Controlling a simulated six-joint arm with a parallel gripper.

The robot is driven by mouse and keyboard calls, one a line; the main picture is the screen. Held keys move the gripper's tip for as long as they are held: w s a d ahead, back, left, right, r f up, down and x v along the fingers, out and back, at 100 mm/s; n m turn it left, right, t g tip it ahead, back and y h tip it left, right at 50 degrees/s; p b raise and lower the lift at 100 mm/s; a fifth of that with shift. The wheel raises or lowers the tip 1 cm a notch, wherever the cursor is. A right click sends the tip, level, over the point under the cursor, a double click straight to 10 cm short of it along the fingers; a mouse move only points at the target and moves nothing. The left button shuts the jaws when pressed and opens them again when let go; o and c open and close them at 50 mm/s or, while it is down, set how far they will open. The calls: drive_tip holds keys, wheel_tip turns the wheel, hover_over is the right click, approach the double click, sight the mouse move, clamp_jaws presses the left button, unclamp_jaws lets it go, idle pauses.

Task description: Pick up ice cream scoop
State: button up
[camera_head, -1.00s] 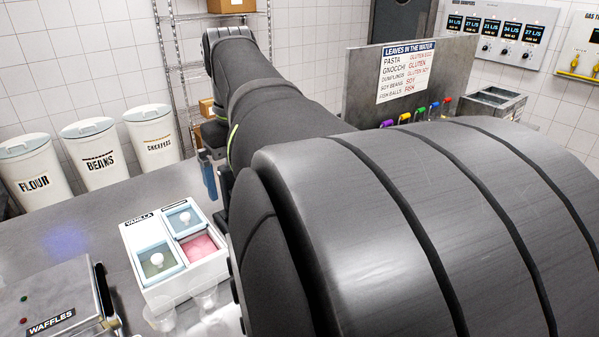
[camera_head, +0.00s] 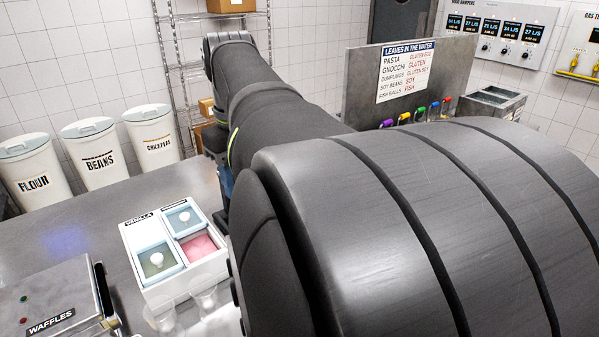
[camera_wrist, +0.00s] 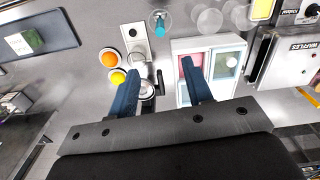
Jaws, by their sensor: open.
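My gripper (camera_wrist: 160,83) shows in the wrist view with its two blue fingers spread apart. A round metallic piece with a dark handle (camera_wrist: 148,88) lies between the fingers, nearer the left one. It looks like the ice cream scoop, but it is partly hidden and small, and I see no contact with it. In the head view my own arm covers that part of the counter, and only a bit of a blue finger shows beside the arm.
The white ice cream box (camera_head: 180,285) stands on the counter; it also shows beside the right finger (camera_wrist: 177,45). Clear cups (camera_head: 160,318) stand in front of it. The waffle maker (camera_head: 60,300) is at lower left. Orange and yellow round items (camera_wrist: 110,58) lie left of the fingers.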

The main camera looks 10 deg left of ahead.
drive_tip(key=f+n, duration=0.2)
drive_tip(key=f, duration=0.3)
drive_tip(key=f+n, duration=0.1)
drive_tip(key=f, duration=0.4)
drive_tip(key=f+n, duration=0.2)
drive_tip(key=f, duration=0.4)
drive_tip(key=shift+s+d+n, duration=0.15)
drive_tip(key=shift+s+n, duration=0.05)
drive_tip(key=shift+n, duration=0.1)
drive_tip(key=shift+w+f, duration=0.2)
drive_tip(key=shift+f, duration=2.6)
clamp_jaws()
